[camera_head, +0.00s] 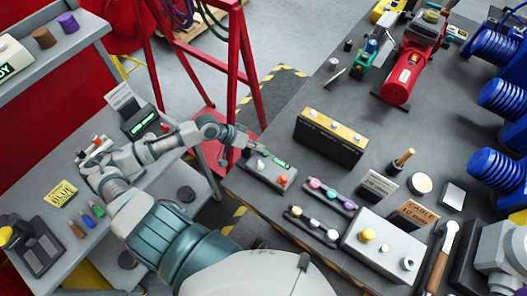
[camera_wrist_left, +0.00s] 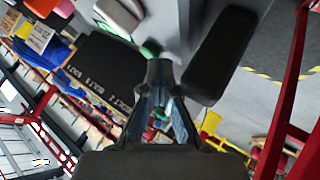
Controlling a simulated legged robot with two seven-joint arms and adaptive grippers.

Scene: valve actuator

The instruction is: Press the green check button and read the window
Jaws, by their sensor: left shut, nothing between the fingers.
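A low grey control box (camera_head: 262,176) sits at the near left edge of the dark table. It carries a small lit green window (camera_head: 281,163), a pale knob and an orange-red button (camera_head: 283,180). The window's text is too small to read. My left gripper (camera_head: 254,148) is over the box's far left end, its fingers shut and empty. In the left wrist view its fingertips (camera_wrist_left: 158,66) point at a small green piece (camera_wrist_left: 150,48), perhaps the green button; I cannot tell whether they touch. My right gripper is not in view.
A black case with a yellow top (camera_head: 331,136) stands right of the control box. Trays of coloured caps (camera_head: 330,194) and a light box (camera_head: 383,244) lie nearer. A red frame (camera_head: 200,60) rises behind my left arm. A second green display (camera_head: 143,124) is on the left bench.

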